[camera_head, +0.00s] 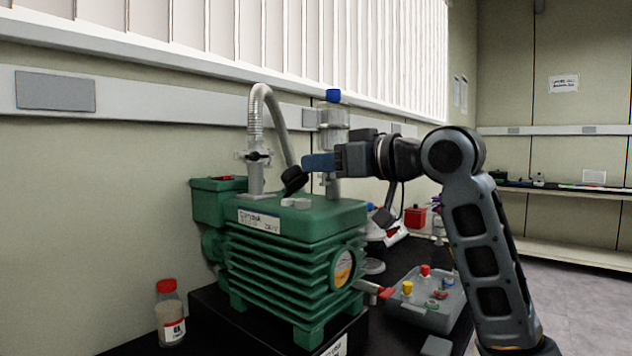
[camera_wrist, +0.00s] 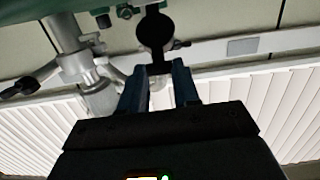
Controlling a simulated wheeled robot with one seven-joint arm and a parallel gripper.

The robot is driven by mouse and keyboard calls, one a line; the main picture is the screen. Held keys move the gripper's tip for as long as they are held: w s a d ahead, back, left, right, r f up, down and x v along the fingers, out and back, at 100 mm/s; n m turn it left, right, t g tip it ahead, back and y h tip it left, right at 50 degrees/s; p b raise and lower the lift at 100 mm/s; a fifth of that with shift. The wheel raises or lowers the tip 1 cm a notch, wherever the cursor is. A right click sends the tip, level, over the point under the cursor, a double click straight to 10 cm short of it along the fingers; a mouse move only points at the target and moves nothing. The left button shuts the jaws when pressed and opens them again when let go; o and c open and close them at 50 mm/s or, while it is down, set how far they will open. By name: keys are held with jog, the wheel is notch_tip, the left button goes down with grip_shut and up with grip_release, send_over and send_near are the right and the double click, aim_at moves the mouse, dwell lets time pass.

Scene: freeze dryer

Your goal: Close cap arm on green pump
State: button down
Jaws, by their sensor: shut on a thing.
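The green pump (camera_head: 290,245) stands on a black bench, with ribbed sides and a round gauge-like plate on its right end. The black cap arm (camera_head: 294,180) is tilted just above the pump's top, at the left of my gripper (camera_head: 308,164). In the wrist view, the cap arm (camera_wrist: 155,30) shows a round dark head and a narrow stem running down between the blue fingertips of my gripper (camera_wrist: 159,72). The fingers are shut on that stem. The port under the cap is not clearly seen.
A grey hose (camera_head: 255,110) rises from the pump's top, left of the cap arm. A clear fitting with a blue cap (camera_head: 333,97) stands behind my gripper. A red-capped bottle (camera_head: 170,312) is at the front left. A grey tray (camera_head: 428,312) with small coloured items lies right of the pump.

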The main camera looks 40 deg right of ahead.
aim_at(305, 176)
jog(key=f+t+b, duration=0.1)
jog(key=s+f+t+b, duration=0.1)
jog(key=b, duration=0.1)
jog(key=f+b, duration=0.1)
jog(key=b, duration=0.1)
jog(key=shift+s+d+f+t+y, duration=0.15)
jog(key=shift+s+f+t+y, duration=0.15)
jog(key=shift+t, duration=0.1)
jog(key=f+t+b, duration=0.1)
jog(key=b, duration=0.2)
jog(key=f+t+b, duration=0.2)
jog(key=b, duration=0.1)
jog(key=shift+s+d+y, duration=0.1)
jog(key=shift+s+y, duration=0.2)
jog(key=shift+s, duration=0.1)
jog(key=shift+f+b, duration=0.1)
jog(key=shift+b, duration=0.25)
jog(key=c, duration=1.1)
grip_release()
jog(key=shift+w, duration=0.1)
jog(key=o, duration=0.3)
jog(key=v, duration=0.7)
jog(key=shift+s, duration=0.4)
